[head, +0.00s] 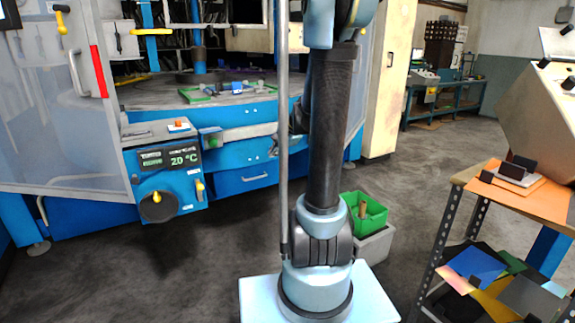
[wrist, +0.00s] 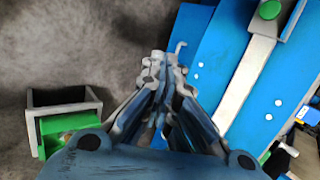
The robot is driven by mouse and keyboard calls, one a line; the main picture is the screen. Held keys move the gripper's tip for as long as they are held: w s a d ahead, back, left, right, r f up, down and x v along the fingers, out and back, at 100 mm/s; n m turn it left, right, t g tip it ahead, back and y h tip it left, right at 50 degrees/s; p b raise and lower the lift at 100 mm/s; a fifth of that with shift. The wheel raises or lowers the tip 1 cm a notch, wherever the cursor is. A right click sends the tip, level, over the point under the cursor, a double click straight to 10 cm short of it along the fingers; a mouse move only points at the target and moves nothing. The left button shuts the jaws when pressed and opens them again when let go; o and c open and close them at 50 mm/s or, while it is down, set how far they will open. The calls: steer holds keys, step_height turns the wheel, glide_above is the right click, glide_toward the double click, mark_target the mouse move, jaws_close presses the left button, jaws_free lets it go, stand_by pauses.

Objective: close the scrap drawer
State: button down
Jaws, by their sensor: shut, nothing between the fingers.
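The blue machine has a low front drawer (head: 243,182) with a silver bar handle (head: 254,178), which I take as the scrap drawer. How far it stands out is hard to tell. In the wrist view a pale handle (wrist: 180,47) shows on the blue front, just right of my fingertips. My gripper (wrist: 160,62) is shut and empty, pointing down toward the floor beside the blue front. I cannot tell whether it touches the handle.
A green bin (head: 367,212) sits on a grey box (head: 373,245) right of my arm; the green bin also shows in the wrist view (wrist: 70,130). A control box (head: 168,180) juts out at left. A shelf cart (head: 455,215) stands right. The floor before the machine is clear.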

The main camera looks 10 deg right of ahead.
steer(key=w+d+f+m+t, duration=0.1)
steer(key=w+d+f+m, duration=0.15)
steer(key=w, duration=0.35)
steer(key=w+d+f+m+t, duration=0.1)
steer(key=w+m, duration=0.2)
steer(key=w, duration=0.4)
steer(key=m+t, duration=0.5)
steer(key=m, duration=0.9)
glide_toward(285, 161)
steer(key=x, duration=0.4)
steer(key=shift+w+a+f, duration=0.15)
steer(key=shift+w+f, duration=0.1)
steer(key=shift+w, duration=0.05)
steer(key=shift+w+a, duration=0.2)
steer(key=shift+w, duration=0.4)
